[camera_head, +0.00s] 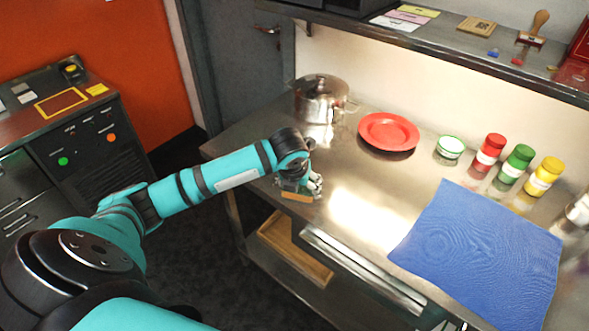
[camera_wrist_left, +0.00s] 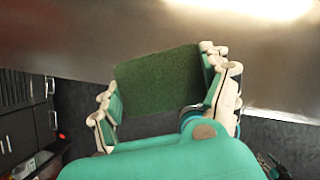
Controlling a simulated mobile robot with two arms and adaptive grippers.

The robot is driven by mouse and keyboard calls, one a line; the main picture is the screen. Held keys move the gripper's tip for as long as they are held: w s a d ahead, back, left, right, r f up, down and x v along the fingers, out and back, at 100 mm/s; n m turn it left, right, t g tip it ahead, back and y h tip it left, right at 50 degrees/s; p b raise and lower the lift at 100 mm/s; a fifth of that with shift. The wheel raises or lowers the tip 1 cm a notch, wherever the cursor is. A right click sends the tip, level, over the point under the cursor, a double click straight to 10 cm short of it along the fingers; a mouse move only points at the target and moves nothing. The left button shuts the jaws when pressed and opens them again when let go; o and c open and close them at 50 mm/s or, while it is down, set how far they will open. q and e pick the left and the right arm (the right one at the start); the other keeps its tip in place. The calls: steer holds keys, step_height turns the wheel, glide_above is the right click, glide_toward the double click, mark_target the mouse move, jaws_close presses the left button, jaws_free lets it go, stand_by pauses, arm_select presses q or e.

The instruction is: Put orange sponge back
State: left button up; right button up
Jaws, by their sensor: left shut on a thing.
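The orange sponge (camera_head: 297,196) shows as a small orange strip at my left gripper, by the counter's front-left edge in the head view. In the left wrist view the sponge shows a dark green face (camera_wrist_left: 160,85), held between the two fingers. My left gripper (camera_head: 299,184) is shut on it. I cannot tell whether the sponge touches the counter (camera_head: 345,190) or is held just above it. My right gripper is in neither view.
A steel pot (camera_head: 318,100) and red plate (camera_head: 388,131) stand behind the gripper. A blue cloth (camera_head: 480,255) and several jars (camera_head: 516,163) are to the right. A shelf (camera_head: 440,45) overhangs the back. A wooden tray (camera_head: 290,250) sits below the counter.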

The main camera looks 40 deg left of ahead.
arm_select(q)
steer(key=w+a, duration=0.1)
steer(key=w, duration=0.1)
steer(key=w+a+p, duration=0.1)
steer(key=w, duration=0.1)
steer(key=shift+a, duration=0.35)
steer(key=w+a, duration=0.2)
steer(key=shift+w+f, duration=0.3)
steer(key=shift+f, duration=0.05)
steer(key=shift+w+a, duration=0.15)
steer(key=shift+w, duration=0.05)
steer(key=shift+w+a+f+p, duration=0.15)
steer(key=shift+p, duration=0.25)
step_height(320, 180, down, 3)
steer(key=shift+r+p, duration=0.2)
steer(key=shift+p, duration=0.4)
steer(key=shift+f, duration=0.4)
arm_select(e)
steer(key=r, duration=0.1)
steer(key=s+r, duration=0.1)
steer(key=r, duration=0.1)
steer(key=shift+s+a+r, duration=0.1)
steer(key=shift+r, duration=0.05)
arm_select(q)
steer(key=shift+f, duration=0.1)
